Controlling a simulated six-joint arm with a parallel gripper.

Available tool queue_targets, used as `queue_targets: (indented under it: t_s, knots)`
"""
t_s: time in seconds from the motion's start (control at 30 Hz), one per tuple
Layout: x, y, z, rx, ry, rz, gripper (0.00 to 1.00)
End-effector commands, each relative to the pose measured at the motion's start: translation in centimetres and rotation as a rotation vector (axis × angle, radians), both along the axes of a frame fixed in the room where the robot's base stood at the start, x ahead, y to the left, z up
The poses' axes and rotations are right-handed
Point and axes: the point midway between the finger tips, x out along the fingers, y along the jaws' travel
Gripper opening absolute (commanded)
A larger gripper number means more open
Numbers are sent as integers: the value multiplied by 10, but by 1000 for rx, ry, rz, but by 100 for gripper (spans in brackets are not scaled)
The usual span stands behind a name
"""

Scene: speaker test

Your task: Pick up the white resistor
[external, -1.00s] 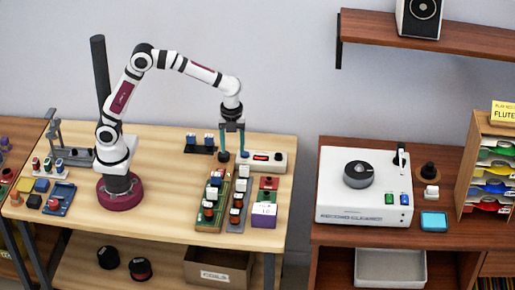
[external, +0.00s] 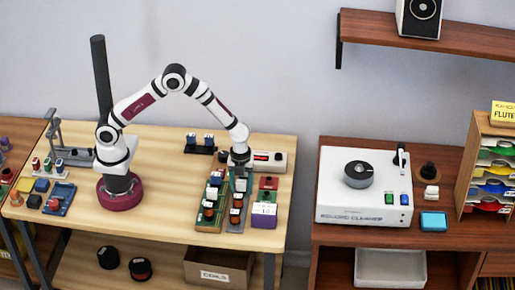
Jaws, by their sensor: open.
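My gripper (external: 240,176) is open and points down over the upper part of a narrow grey board (external: 235,226) on the wooden bench. A small white block, likely the white resistor (external: 240,186), stands on that board at the fingertips. The fingers seem to be around or just above it; I cannot tell whether they touch it. My gripper hides the top end of the board and another pale block there.
A green board (external: 207,224) with several parts stands close on the left. A purple-and-white box (external: 264,215) and a red part (external: 268,183) are close on the right. A white meter (external: 275,160) lies behind. The bench's middle is clear.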

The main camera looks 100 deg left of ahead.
Motion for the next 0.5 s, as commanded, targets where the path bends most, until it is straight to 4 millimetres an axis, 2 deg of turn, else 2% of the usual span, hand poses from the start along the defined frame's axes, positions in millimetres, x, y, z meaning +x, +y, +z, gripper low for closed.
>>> queue_targets:
  t_s: [0.1, 0.43, 0.5]
  knots:
    - [0, 0, 0, 0, 0, 0, 60]
    - [0, 0, 1, 0, 0, 0, 1]
    - [0, 0, 1, 0, 0, 0, 0]
